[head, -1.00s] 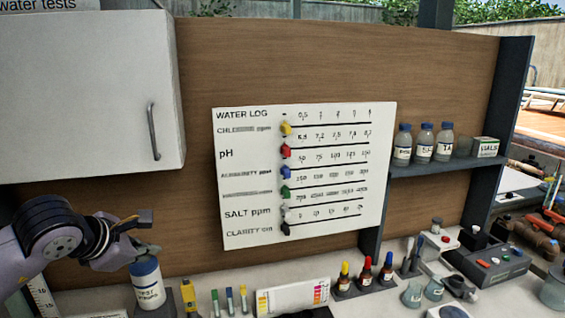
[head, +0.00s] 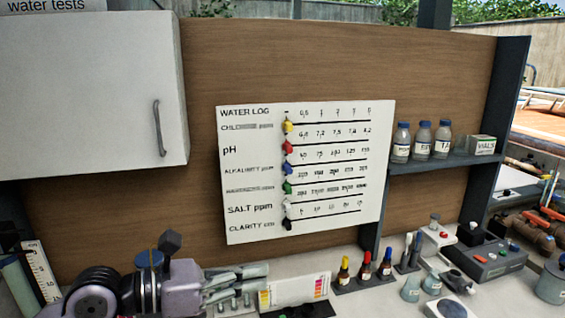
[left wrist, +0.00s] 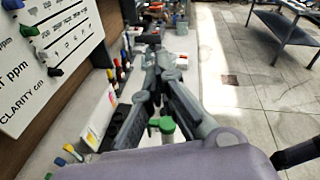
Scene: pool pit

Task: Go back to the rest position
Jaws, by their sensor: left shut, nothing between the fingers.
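My left gripper (head: 262,278) is low in the head view, in front of the bench, with its fingers pointing right. Its fingers are shut with nothing held. In the left wrist view the gripper (left wrist: 160,68) reaches away along the bench, and its finger tips come together. A green-topped thing (left wrist: 165,125) shows between the finger bars; I cannot tell what it is. My right gripper is in neither view.
A water log board (head: 300,170) with coloured sliders is on the wooden back panel. A white cabinet (head: 90,90) hangs upper left. Dropper bottles (head: 364,270), a colour chart (head: 298,291) and a grey device (head: 490,262) stand on the bench.

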